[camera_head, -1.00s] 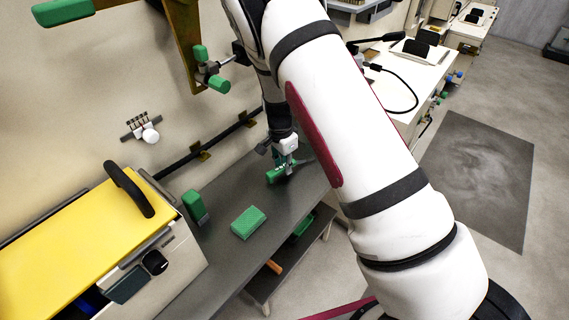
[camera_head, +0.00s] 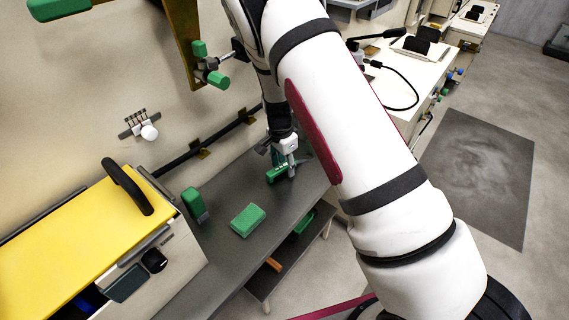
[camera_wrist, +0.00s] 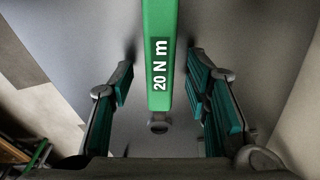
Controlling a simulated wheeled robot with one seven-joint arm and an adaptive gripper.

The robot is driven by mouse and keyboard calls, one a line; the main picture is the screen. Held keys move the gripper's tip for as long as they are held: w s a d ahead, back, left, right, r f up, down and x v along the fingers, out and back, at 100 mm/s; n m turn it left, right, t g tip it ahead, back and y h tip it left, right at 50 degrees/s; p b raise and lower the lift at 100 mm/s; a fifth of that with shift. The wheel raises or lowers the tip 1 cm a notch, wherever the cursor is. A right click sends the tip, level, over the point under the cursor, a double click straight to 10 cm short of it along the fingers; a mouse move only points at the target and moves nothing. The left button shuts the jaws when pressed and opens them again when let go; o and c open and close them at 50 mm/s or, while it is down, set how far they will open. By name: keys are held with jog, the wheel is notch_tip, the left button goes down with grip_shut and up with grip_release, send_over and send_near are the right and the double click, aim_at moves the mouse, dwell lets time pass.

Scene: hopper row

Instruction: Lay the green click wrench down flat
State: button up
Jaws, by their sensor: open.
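The green click wrench (camera_head: 277,174) is on the grey bench, below my gripper (camera_head: 284,160). In the wrist view the wrench (camera_wrist: 160,55) is a green bar marked "20 N m", with a small grey end piece towards the palm. It runs up out of the top of that view, so its far end is hidden. It appears to lie along the bench surface. My gripper (camera_wrist: 161,85) is open, with one teal-padded finger on each side of the bar and a visible gap to both.
On the bench (camera_head: 222,258), a green block (camera_head: 247,220) and an upright green piece (camera_head: 193,203) stand left of my gripper. A yellow-topped machine (camera_head: 75,240) with a black handle is at the left. The wall with a dark rail (camera_head: 183,161) is behind.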

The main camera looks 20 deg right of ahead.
notch_tip(320, 180, up, 12)
jog(key=shift+s+a, duration=0.2)
jog(key=shift+a, duration=0.25)
dwell(0.7)
jog(key=s+d+r+n+t+y, duration=0.1)
jog(key=s+r+n, duration=0.2)
jog(key=s+r, duration=0.55)
jog(key=s+d+r+n+t+y, duration=0.1)
jog(key=s+r+n, duration=0.3)
jog(key=r, duration=0.7)
jog(key=s+d+r+n+t, duration=0.1)
jog(key=s+r+n, duration=0.1)
jog(key=s, duration=0.7)
jog(key=s+r+n+t+h, duration=0.1)
jog(key=s+n, duration=0.3)
jog(key=s, duration=0.6)
jog(key=shift+s+d+r+t, duration=0.3)
jog(key=shift+d+r, duration=0.1)
jog(key=shift+r, duration=0.45)
